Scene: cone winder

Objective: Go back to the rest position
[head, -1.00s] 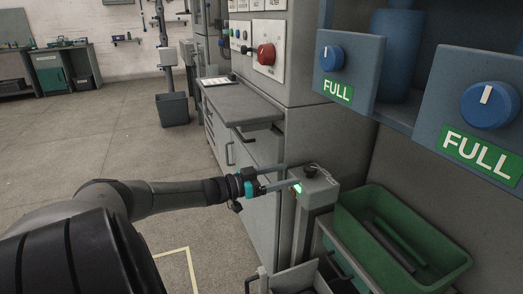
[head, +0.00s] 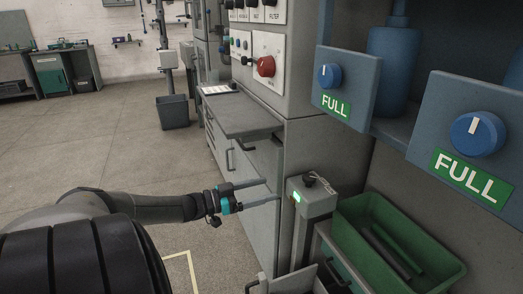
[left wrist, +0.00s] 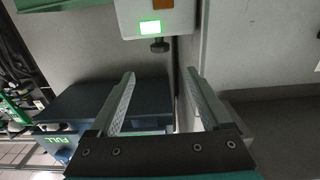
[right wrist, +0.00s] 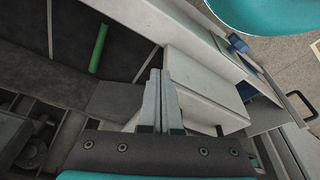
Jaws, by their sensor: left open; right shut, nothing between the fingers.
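My left gripper (head: 272,190) is open and empty in the head view. Its two grey fingers point right, toward a grey post (head: 314,205) with a lit green window and a dark knob on top. The fingertips look slightly apart from the post. In the left wrist view, the spread fingers of the left gripper (left wrist: 160,76) show nothing between them, and the post's head (left wrist: 158,20) with its green light is beyond. My right gripper (right wrist: 160,78) is shut and empty in the right wrist view, over grey drawers or panels. It is out of the head view.
A grey cabinet (head: 240,116) with an open drawer is behind the left gripper. Open floor (head: 80,150) lies to the left.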

